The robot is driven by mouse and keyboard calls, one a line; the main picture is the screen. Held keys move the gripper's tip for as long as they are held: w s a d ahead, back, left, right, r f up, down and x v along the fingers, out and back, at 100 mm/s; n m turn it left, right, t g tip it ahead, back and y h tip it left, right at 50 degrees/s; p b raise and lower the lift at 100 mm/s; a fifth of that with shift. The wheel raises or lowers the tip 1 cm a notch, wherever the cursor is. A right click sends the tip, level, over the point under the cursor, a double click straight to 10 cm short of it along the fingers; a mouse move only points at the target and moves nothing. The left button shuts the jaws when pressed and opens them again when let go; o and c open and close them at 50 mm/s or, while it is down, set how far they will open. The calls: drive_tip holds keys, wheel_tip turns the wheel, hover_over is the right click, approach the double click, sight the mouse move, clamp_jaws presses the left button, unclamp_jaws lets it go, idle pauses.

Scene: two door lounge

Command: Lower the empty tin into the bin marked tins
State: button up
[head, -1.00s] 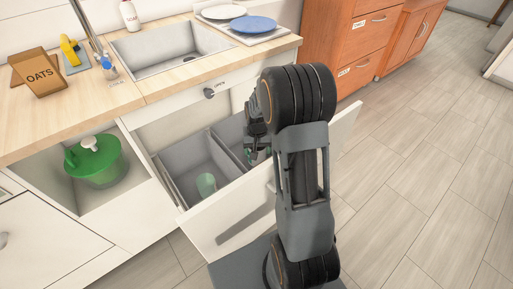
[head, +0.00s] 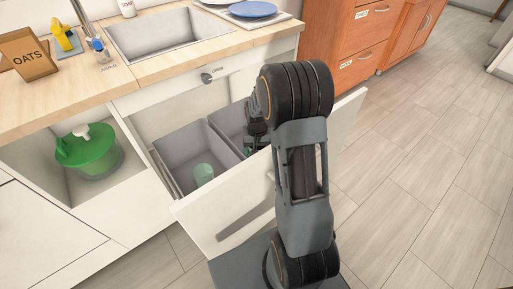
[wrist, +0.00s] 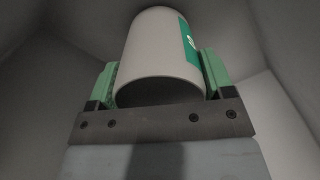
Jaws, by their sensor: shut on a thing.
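In the wrist view my gripper (wrist: 158,88) is shut on the tin (wrist: 157,50), a pale cylinder with a green label patch and an open, dark end facing the camera. Its green-padded fingers press on both sides of it. Grey bin walls surround the tin there. In the head view my gripper (head: 254,140) reaches down into the right-hand grey bin (head: 227,120) of the pulled-out drawer (head: 235,215). My arm hides much of that bin, and the tin cannot be made out there. No bin marking is readable.
The left grey bin (head: 184,145) holds a green translucent cup-like thing (head: 203,174). A green lidded container (head: 88,150) stands in the open cupboard at left. The sink (head: 165,38) and counter lie above the drawer. The floor at right is clear.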

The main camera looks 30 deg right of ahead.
drive_tip(key=o, duration=0.9)
drive_tip(key=shift+r, duration=0.1)
drive_tip(key=r+p, duration=0.5)
drive_tip(key=r, duration=0.4)
drive_tip(key=s+r+p, duration=0.1)
drive_tip(key=r+p, duration=0.5)
drive_tip(key=r, duration=0.4)
drive_tip(key=s+r+p, duration=0.1)
drive_tip(key=r+p, duration=0.5)
drive_tip(key=r, duration=0.3)
drive_tip(key=shift+d+r, duration=0.2)
drive_tip(key=shift+r, duration=0.15)
drive_tip(key=shift+s+d+r+p, duration=0.55)
drive_tip(key=shift+s+r, duration=0.1)
drive_tip(key=shift+s, duration=1.95)
drive_tip(key=shift+s+d+r+p, duration=0.55)
drive_tip(key=shift+s+r, duration=0.1)
drive_tip(key=shift+s, duration=2)
drive_tip(key=shift+s+d+r+p, duration=0.45)
drive_tip(key=shift+s+r+p, duration=0.15)
drive_tip(key=shift+s, duration=2)
